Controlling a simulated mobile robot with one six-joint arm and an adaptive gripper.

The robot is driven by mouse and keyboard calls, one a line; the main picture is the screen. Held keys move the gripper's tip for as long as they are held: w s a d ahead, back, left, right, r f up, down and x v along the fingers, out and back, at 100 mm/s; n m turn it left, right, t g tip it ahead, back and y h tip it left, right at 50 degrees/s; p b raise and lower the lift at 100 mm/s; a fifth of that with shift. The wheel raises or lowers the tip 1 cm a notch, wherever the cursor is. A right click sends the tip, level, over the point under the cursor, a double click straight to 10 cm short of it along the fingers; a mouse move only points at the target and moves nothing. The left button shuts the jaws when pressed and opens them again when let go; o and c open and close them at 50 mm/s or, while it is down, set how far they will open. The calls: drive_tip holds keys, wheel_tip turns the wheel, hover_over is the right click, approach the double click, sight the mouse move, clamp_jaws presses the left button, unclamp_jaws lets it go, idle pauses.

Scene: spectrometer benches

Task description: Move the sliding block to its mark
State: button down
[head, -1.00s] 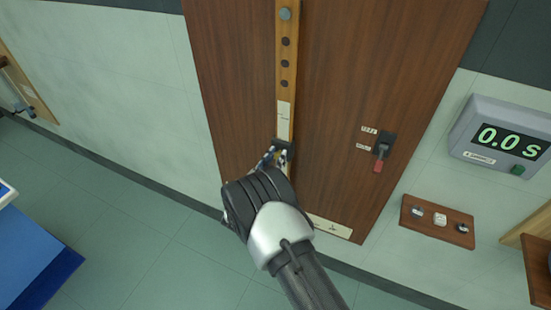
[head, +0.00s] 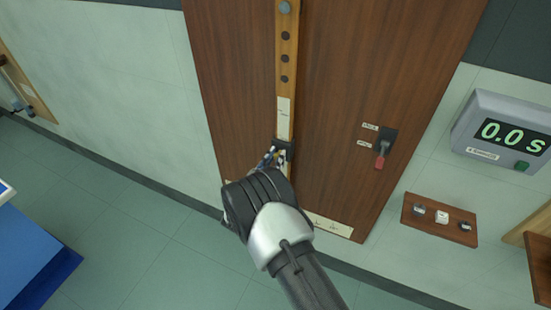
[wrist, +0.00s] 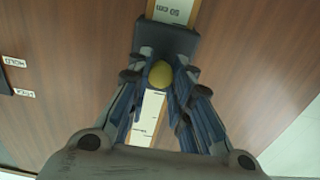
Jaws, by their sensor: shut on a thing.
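The sliding block (head: 285,147) is a dark piece on the light wooden rail (head: 285,100) that runs up the brown wooden panel. In the wrist view the dark block (wrist: 166,38) has a yellow round knob (wrist: 160,74). My gripper (wrist: 160,82) has its fingers on both sides of the knob and is shut on it. In the head view my gripper (head: 274,158) is at the block, low on the rail. I cannot make out the mark.
A red-handled lever (head: 382,155) sits on the panel right of the rail. A grey timer box (head: 506,135) showing 0.0 s and a small wooden switch board (head: 440,219) are on the wall at right. A blue bench (head: 35,255) stands at lower left, with clear floor between.

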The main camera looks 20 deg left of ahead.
wheel_tip(320, 180, down, 9)
drive_tip(key=b, duration=0.6)
drive_tip(key=shift+r+b, duration=0.15)
drive_tip(key=shift+b, duration=0.2)
drive_tip(key=c, duration=1.4)
unclamp_jaws()
drive_tip(key=shift+r, duration=0.1)
drive_tip(key=s, duration=0.8)
drive_tip(key=s+a, duration=0.1)
drive_tip(key=s, duration=0.3)
